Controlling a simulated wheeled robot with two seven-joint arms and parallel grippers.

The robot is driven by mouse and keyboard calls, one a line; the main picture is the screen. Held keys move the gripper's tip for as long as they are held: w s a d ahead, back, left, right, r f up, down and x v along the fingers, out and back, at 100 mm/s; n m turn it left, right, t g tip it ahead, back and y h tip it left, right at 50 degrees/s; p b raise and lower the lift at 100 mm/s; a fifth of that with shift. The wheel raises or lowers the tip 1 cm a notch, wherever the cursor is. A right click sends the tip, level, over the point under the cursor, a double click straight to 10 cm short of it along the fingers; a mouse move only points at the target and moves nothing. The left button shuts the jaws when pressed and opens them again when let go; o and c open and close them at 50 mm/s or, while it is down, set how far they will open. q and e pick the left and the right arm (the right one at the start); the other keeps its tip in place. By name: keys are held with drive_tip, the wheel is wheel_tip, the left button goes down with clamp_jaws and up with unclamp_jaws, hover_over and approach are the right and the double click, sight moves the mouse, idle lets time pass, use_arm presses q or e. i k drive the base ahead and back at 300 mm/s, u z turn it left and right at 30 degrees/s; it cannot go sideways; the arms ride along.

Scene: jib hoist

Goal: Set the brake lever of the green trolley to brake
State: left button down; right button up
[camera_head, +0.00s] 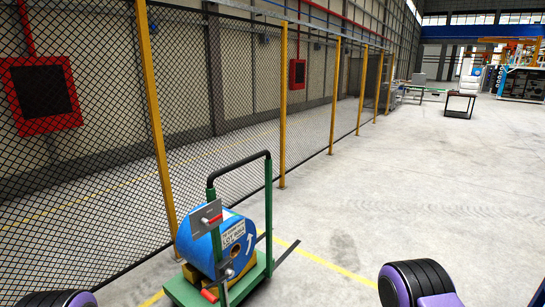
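The green trolley (268,205) stands at the bottom centre, with green posts and a black push handle (240,165) across their tops. A blue drum (190,240) with a white label lies on its green deck. A grey plate with a small red bar (212,220) is on the trolley's left post. A red-ended part (209,296) sits low at the front of the deck. I cannot tell for sure which of these is the brake lever, nor its setting. Neither of my grippers shows; only purple and black parts of my arms appear at the bottom edge.
A mesh fence with yellow posts (283,105) runs behind and left of the trolley. A yellow floor line (330,262) passes the trolley. The concrete floor (420,190) to the right is clear. A small table (460,103) stands far off.

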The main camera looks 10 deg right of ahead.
sight(203, 220)
drive_tip(key=z, duration=0.25)
drive_tip(key=i, duration=1)
drive_tip(key=u, duration=0.1)
